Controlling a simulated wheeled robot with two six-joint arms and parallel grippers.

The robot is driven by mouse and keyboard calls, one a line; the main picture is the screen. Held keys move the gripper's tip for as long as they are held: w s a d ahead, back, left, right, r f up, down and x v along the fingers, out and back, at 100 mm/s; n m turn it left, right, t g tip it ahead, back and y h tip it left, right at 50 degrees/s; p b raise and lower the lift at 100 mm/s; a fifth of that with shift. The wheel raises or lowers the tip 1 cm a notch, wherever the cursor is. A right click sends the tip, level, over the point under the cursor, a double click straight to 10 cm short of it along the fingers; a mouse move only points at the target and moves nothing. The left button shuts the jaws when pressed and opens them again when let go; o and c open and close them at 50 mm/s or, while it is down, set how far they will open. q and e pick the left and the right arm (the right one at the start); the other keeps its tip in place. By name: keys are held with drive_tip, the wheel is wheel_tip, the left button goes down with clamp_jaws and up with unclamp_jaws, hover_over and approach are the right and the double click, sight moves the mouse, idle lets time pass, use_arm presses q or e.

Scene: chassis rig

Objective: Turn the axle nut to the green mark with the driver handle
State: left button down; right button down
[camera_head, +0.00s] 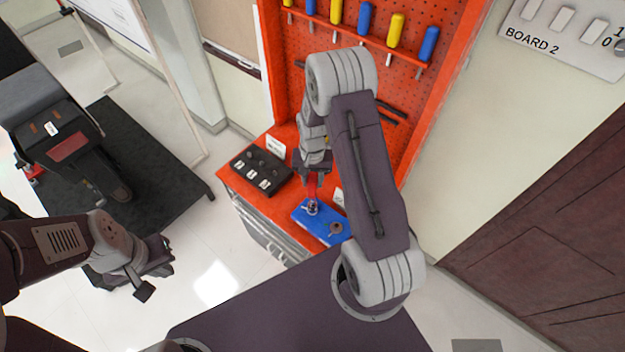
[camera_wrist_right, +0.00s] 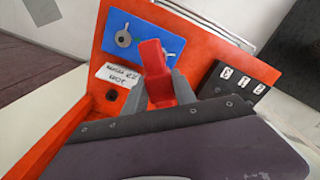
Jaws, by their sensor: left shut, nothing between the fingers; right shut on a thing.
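My right gripper (camera_head: 313,176) is shut on a red driver handle (camera_wrist_right: 153,62), seen clearly between its fingers (camera_wrist_right: 160,90) in the right wrist view. The handle (camera_head: 312,188) stands over the left part of a blue plate (camera_head: 322,228) on the orange cabinet top. Metal at the handle's lower end meets the plate there; I cannot tell whether it sits on the axle nut. A grey round part (camera_head: 336,228) is on the plate to its right. My left gripper (camera_head: 150,270) is shut and empty, over the floor at left.
A black block (camera_head: 262,171) with knobs and white labels sits left of the plate. An orange pegboard (camera_head: 345,65) with yellow and blue handled tools rises behind. A black table (camera_head: 150,185) stands at left, with clear floor between.

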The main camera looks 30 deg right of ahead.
drive_tip(key=shift+r+p, duration=1.05)
drive_tip(key=shift+r, duration=0.45)
